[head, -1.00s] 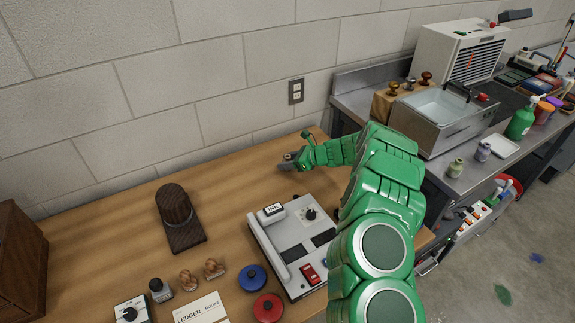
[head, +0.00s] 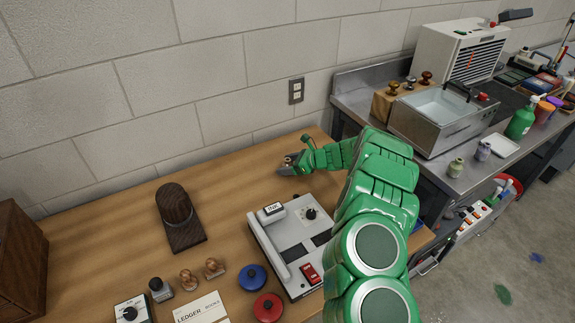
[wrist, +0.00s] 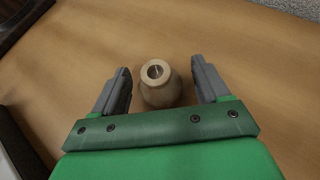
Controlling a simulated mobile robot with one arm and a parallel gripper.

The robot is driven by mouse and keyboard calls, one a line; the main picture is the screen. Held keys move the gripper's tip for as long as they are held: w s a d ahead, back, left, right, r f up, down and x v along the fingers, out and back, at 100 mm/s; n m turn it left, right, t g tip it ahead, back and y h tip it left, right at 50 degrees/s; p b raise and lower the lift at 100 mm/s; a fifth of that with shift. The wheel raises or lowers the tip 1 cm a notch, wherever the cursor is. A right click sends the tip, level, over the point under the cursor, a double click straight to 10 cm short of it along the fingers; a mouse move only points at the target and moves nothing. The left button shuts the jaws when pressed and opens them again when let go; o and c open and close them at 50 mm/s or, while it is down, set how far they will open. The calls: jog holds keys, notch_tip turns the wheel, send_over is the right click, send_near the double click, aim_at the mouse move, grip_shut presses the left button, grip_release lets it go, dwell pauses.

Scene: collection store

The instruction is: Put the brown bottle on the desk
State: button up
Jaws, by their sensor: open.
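The brown bottle (wrist: 160,84) is small, tan and round-bodied with a narrow open mouth. In the wrist view it stands upright on the wooden desk (head: 120,215), between the two grey fingers of my gripper (wrist: 164,88). The gripper is open, with a gap on each side of the bottle. In the head view my gripper (head: 287,164) is low over the desk's back right part, near the wall. There the bottle is small and mostly hidden by the fingers.
A grey device (head: 290,240) with a red switch lies just in front of my gripper. A dark wooden stand (head: 178,218) is to the left. Blue (head: 253,277) and red (head: 268,307) lidded discs lie near the front. The desk's back left is clear.

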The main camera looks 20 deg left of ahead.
jog(key=shift+r, duration=0.1)
jog(key=shift+d+r, duration=0.1)
jog(key=shift+d, duration=0.1)
jog(key=v, duration=0.9)
jog(key=shift+d+r, duration=0.25)
jog(key=shift+d, duration=0.05)
jog(key=shift+v, duration=0.9)
jog(key=shift+s, duration=0.15)
